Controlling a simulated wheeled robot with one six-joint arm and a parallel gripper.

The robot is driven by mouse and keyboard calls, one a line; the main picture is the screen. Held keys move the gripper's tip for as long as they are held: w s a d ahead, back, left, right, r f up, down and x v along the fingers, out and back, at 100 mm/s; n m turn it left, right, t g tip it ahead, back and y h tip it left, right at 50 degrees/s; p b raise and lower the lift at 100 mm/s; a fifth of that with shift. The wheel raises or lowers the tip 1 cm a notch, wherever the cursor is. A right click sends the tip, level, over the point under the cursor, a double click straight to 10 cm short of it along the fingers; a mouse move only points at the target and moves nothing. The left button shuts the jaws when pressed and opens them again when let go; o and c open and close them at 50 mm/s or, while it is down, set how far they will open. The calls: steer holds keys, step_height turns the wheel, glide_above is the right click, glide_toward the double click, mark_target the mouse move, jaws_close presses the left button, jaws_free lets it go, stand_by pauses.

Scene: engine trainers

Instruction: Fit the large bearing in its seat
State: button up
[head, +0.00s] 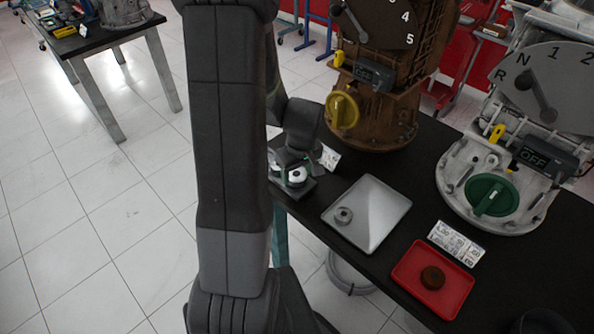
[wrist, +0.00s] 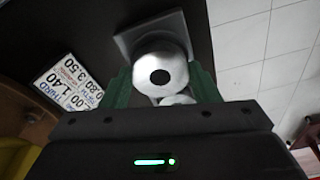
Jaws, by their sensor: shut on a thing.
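A white ring with a dark central hole, seemingly the large bearing (wrist: 160,72), is between the green fingers of my gripper (wrist: 163,90) in the wrist view. My gripper is shut on it. In the head view my gripper (head: 294,166) points down at the table's left end, with the white ring (head: 298,175) at its tip. A grey square block (wrist: 150,35), possibly the seat, is right behind the ring in the wrist view; its base (head: 297,191) shows under the gripper in the head view. A second white rounded part (wrist: 178,100) is partly hidden. I cannot tell whether the ring touches the block.
A grey tray (head: 375,208) with a small metal ring (head: 343,215) is to the right. A rusty trainer (head: 385,110) and a grey trainer (head: 500,150) stand behind.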

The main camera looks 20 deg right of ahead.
steer(key=shift+f+b, duration=0.45)
stand_by(0.4)
steer(key=o, duration=1.3)
steer(key=shift+c, duration=0.2)
steer(key=shift+r, duration=0.15)
step_height(320, 180, up, 13)
steer(key=s, duration=0.2)
steer(key=shift+d+r+p, duration=0.15)
steer(key=shift+r+p, duration=0.05)
steer(key=shift+p, duration=0.1)
steer(key=f, duration=0.4)
steer(key=w+f, duration=0.1)
steer(key=f, duration=0.4)
steer(key=w+f, duration=0.1)
steer(key=f, duration=0.3)
steer(key=shift+f, duration=0.4)
steer(key=shift+r, duration=0.25)
